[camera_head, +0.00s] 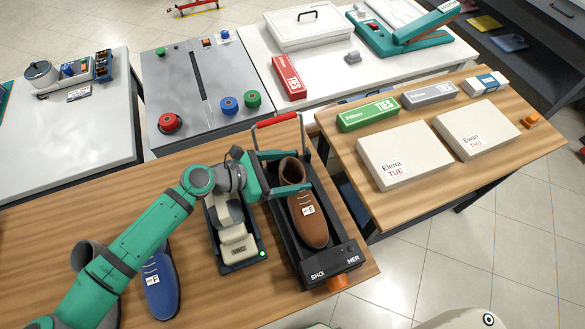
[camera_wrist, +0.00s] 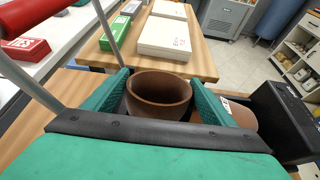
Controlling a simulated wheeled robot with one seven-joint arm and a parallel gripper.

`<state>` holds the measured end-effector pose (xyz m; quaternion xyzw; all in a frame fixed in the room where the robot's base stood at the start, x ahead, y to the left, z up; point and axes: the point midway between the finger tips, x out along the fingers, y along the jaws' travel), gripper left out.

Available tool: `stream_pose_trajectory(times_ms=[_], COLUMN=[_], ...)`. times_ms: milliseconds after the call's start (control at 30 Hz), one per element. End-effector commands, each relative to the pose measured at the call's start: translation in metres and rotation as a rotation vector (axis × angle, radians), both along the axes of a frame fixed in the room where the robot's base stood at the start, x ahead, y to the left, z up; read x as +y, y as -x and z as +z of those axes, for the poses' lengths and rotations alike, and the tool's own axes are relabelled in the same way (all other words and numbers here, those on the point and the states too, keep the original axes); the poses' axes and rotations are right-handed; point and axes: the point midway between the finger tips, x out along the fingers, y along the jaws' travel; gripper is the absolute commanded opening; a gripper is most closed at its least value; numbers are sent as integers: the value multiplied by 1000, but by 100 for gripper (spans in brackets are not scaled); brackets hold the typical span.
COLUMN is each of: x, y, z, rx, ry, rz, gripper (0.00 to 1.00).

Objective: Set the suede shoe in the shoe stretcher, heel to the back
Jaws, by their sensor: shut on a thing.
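The brown suede shoe (camera_head: 306,212) is in the black shoe stretcher (camera_head: 341,266), with its opening toward the back and its toe toward the labelled front end. My gripper (camera_head: 288,176) is shut on the upper part of the shoe, around its ankle opening. In the wrist view, the two green fingers press on either side of the round brown collar (camera_wrist: 158,92). The stretcher's red-handled bar (camera_head: 277,119) stands raised behind the shoe. The fingers hide part of the collar's sides, and I cannot tell whether the sole rests fully on the bed.
A blue shoe (camera_head: 160,285) marked F stands at the left, partly behind my arm. A small cream device (camera_head: 235,240) sits just left of the stretcher. White boxes (camera_head: 405,155) and tie boxes (camera_head: 368,114) lie on the right table. A grey control panel (camera_head: 200,90) stands behind.

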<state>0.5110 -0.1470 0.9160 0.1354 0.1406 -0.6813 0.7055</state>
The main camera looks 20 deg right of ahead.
Motion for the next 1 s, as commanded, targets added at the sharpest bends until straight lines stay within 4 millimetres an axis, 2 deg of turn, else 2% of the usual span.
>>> stream_pose_trajectory(times_ms=[233,267,333,667,867,1000], x=[0,0,0,0,0,6], y=[0,0,0,0,0,19], z=[0,0,0,3,30,53], rx=[1,1,1,0,-2,-2], ry=[1,1,1,-1,-1,-1], rz=[0,0,0,0,-2,-2], gripper=[30,83,99,100,100,100])
